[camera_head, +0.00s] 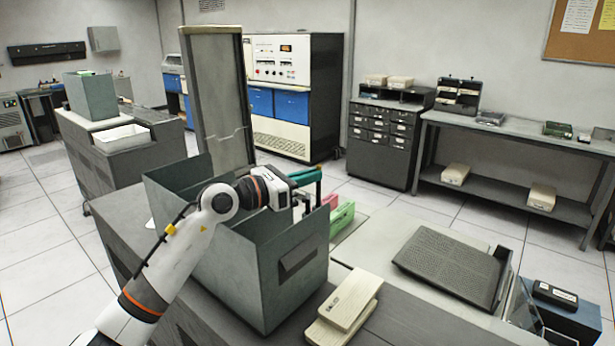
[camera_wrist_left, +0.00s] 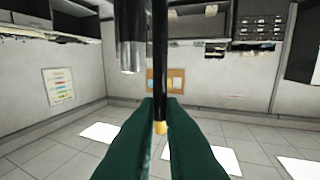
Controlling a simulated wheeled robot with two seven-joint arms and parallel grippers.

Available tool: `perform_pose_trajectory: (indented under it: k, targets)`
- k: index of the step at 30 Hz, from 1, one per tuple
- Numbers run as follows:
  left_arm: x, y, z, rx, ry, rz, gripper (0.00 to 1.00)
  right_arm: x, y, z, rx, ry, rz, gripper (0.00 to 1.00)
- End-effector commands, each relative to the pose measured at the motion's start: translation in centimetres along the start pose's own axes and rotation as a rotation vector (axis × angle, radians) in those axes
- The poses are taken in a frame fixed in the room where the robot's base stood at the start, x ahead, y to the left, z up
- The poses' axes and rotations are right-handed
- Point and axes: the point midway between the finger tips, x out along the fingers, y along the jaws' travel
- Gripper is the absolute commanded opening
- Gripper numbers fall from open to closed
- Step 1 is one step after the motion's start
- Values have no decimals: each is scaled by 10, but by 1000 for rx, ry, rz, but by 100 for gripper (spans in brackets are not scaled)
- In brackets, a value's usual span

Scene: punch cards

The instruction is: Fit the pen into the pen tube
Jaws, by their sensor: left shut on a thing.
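In the left wrist view a thin black pen (camera_wrist_left: 160,60) with a yellow end runs down between the dark green fingers of my left gripper (camera_wrist_left: 160,108), which is shut on it. Beside the pen, to its left and apart from it, hangs a cylinder (camera_wrist_left: 131,56), black above and grey metal below; it looks like the pen tube, but I cannot be sure. In the head view my left gripper (camera_head: 307,181) is over the right side of the large grey-green bin. My right gripper is not in view.
The open grey-green bin (camera_head: 290,262) stands on the grey counter under my left arm. Cream boxes (camera_head: 342,303) lie in front of it. Pink and green holders (camera_head: 341,215) stand behind it. A dark ribbed panel (camera_head: 450,264) lies to the right, with a black box (camera_head: 556,294) near it.

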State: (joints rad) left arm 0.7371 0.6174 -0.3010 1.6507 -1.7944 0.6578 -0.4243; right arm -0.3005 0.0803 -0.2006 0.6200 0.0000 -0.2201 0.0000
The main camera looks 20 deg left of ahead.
Motion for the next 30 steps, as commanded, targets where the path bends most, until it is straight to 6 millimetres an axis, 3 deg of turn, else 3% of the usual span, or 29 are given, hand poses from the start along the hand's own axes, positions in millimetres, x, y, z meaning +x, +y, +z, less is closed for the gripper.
perform_pose_trajectory:
  k: [3,4,8,20,30]
  targets:
    - [0,0,0,0,0,0,0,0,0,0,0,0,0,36]
    - [0,0,0,0,0,0,13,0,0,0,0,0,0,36]
    - [0,0,0,0,0,0,34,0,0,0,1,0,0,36]
    - [-10,-1,2,2,-1,-3,34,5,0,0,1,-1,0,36]
    - [-78,-1,6,3,-3,-4,34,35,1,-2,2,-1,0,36]
